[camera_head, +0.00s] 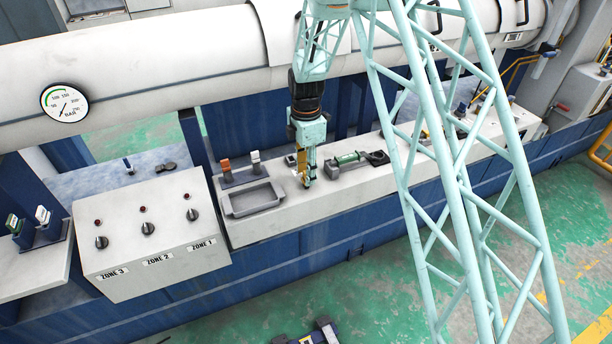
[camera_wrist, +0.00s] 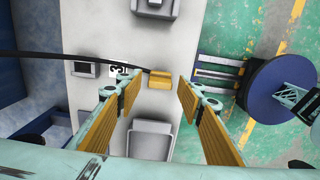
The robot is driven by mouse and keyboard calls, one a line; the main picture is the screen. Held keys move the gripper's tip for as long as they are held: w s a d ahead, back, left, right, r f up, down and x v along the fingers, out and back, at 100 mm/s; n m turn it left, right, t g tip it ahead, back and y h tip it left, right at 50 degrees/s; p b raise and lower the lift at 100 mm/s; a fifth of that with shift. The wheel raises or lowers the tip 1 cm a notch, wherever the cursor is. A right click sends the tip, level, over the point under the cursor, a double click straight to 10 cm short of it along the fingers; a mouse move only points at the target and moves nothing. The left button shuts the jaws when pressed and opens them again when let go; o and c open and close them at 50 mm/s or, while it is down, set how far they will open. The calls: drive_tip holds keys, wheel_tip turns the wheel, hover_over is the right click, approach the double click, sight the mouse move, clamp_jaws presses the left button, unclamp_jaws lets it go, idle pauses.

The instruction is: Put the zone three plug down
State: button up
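The plug (camera_wrist: 160,79) is a small yellow block on the white bench top, with a black cable running off to the left in the wrist view. My gripper (camera_wrist: 160,86) is open, one yellow-padded finger on each side of the plug, with a visible gap on both sides. A square grey socket (camera_wrist: 86,69) sits left of the plug, with a "3" label (camera_wrist: 118,71) between them. In the head view my gripper (camera_head: 304,180) points down, low over the bench; it largely hides the plug, and its finger gap is hard to see there.
A control box with ZONE labels (camera_head: 150,237) stands further left. A large white pipe (camera_head: 180,65) runs behind. A blue round object (camera_wrist: 270,100) stands beside the bench.

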wheel_tip(320, 180, up, 10)
drive_tip(key=p, duration=0.1)
drive_tip(key=shift+p, duration=0.3)
idle(0.6)
drive_tip(key=shift+r, duration=0.1)
